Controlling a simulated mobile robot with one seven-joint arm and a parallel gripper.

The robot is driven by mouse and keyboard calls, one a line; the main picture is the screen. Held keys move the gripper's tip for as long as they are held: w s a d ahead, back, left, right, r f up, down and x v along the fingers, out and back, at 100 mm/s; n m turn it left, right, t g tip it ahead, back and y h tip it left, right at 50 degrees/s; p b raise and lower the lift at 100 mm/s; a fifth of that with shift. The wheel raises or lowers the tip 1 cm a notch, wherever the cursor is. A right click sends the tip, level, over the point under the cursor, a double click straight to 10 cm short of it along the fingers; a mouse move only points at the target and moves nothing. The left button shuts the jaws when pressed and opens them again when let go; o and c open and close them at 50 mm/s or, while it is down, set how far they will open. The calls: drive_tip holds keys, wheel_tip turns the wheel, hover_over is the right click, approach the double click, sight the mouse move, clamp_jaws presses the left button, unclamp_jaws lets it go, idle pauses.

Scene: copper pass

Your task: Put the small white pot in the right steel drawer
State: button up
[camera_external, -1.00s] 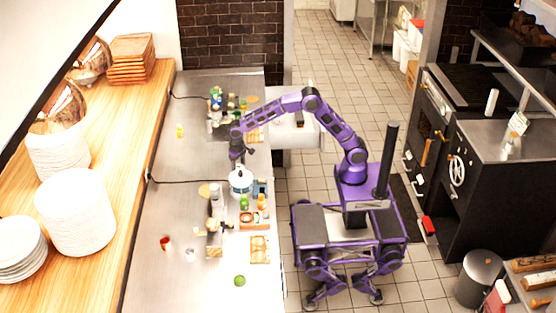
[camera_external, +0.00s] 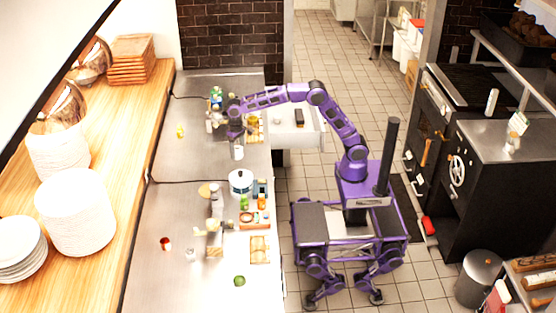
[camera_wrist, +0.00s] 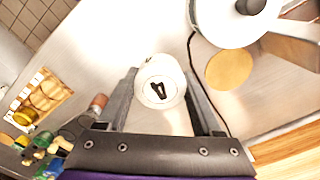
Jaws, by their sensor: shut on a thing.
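The small white pot (camera_external: 238,153) is held upright between the fingers of my gripper (camera_external: 236,140) in the external view, over the steel counter. In the wrist view the small white pot (camera_wrist: 160,82) shows its round white top with a dark mark, between the two fingers of my gripper (camera_wrist: 162,98). Whether its base touches the counter cannot be told. A steel drawer (camera_external: 313,140) stands open at the counter's right side, right of my gripper, with a dark item inside.
A larger white pot with a black-knobbed lid (camera_external: 241,183) stands nearer on the counter (camera_external: 165,210). Bottles (camera_external: 216,97) and a wooden board with food (camera_wrist: 42,98) crowd the area beyond my gripper. Small containers and boards lie nearer. The counter's left side is mostly clear.

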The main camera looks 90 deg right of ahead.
sight(237, 148)
wheel_tip(237, 148, up, 4)
drive_tip(key=shift+d+r, duration=0.15)
drive_tip(key=shift+r, duration=0.05)
drive_tip(key=s+d+m, duration=0.3)
drive_tip(key=d+m, duration=0.1)
drive_tip(key=d, duration=1)
drive_tip(key=s+d+m, duration=0.3)
drive_tip(key=d+m, duration=0.1)
drive_tip(key=d, duration=1)
drive_tip(key=s+d+m+b, duration=0.2)
drive_tip(key=s+d+m, duration=0.7)
drive_tip(key=s+d, duration=1.45)
drive_tip(key=f, duration=1.1)
drive_tip(key=w+f, duration=0.1)
drive_tip(key=f, duration=1)
drive_tip(key=d+f+b, duration=0.1)
drive_tip(key=f, duration=1)
drive_tip(key=shift+w+d, duration=0.1)
drive_tip(key=shift+w, duration=0.15)
drive_tip(key=shift+f, duration=0.15)
drive_tip(key=shift+f, duration=0.15)
drive_tip(key=o, duration=1.5)
